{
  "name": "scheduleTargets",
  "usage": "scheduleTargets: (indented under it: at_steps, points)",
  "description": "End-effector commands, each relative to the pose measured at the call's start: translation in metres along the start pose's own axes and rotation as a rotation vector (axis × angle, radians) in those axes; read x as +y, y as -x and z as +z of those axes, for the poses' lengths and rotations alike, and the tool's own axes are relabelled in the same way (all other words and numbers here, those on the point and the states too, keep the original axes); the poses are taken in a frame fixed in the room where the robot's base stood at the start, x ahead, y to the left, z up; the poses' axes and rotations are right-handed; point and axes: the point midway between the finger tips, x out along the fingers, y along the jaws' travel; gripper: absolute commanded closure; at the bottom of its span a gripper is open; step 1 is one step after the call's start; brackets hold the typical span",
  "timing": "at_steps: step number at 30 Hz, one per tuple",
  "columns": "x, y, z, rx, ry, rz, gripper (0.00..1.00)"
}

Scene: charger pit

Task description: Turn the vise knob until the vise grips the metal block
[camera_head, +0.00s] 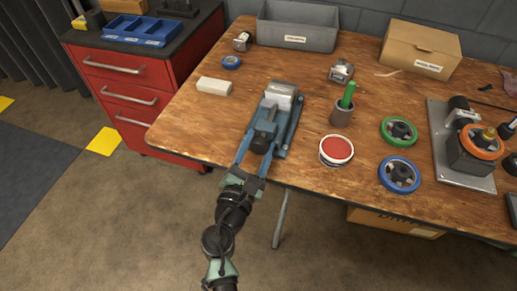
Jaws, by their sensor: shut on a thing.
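The blue-grey vise (285,119) lies on the wooden table near its front edge. The silvery metal block (280,92) sits at the vise's far end. I cannot tell from this view whether the jaws touch the block. The dark vise knob (261,143) is at the near end of the vise. My gripper (256,150) reaches in from the front edge with its two blue fingers around the knob, shut on it. The fingers partly cover the knob.
A white block (214,86) and blue tape roll (231,62) lie left of the vise. A cup with a green item (342,114) and a red-topped tin (336,150) stand to the right. Green (399,132) and blue (399,175) wheels lie farther right. A grey bin (298,27) stands behind.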

Motion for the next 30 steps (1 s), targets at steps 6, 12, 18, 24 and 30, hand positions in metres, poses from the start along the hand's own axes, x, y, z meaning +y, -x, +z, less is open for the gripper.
scheduleTargets:
  at_steps: [6,12,18,24,30]
  points:
    - [-0.0009,0.0004,-0.0030,0.000,-0.209,0.001,1.00]
    - [-0.0007,0.0003,-0.0032,0.001,-0.400,0.001,1.00]
    - [-0.0002,0.0003,-0.0028,0.000,-0.589,0.001,1.00]
    - [0.0002,0.0004,-0.0029,0.001,-0.779,0.001,1.00]
    - [0.0004,0.0006,-0.0030,0.002,-0.969,0.001,1.00]
